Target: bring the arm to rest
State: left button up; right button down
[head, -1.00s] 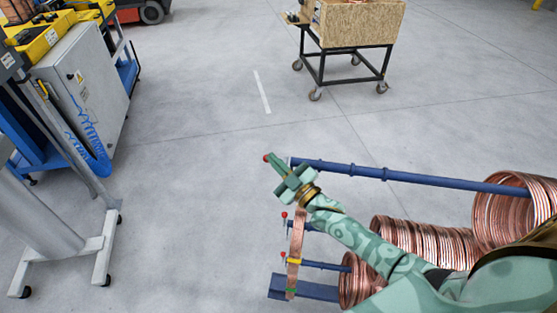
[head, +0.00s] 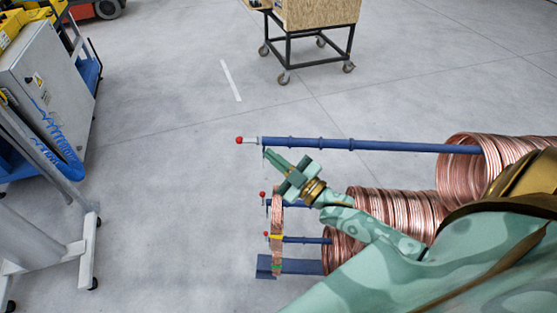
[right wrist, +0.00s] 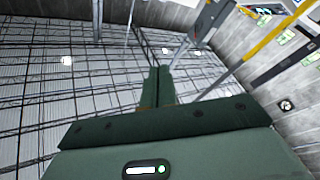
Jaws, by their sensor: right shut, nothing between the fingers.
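My right gripper (head: 273,156) is shut and empty, its narrow fingers pointing up-left in the head view. It shows just below the red-tipped end of the upper blue rod (head: 350,145); I cannot tell the gap in depth. The shut fingers also show in the right wrist view (right wrist: 157,84). My green patterned right arm reaches in from the lower right and covers part of the rack. A small copper ring (head: 277,222) with yellow and green bands hangs at the lower rods, left of the arm. My left gripper is not in view.
Large copper coils (head: 462,172) sit on the blue rods at right, close to my arm. A wheeled cart with a wooden box (head: 318,12) stands at the back. A grey cabinet (head: 45,85) stands at left. The floor between is clear.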

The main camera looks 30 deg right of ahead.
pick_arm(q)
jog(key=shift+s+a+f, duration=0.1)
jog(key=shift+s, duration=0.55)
pick_arm(e)
jog(key=shift+s+d, duration=0.3)
jog(key=shift+s, duration=0.2)
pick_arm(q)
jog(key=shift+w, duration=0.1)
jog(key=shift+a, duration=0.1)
pick_arm(e)
jog(key=shift+s+a+r, duration=0.1)
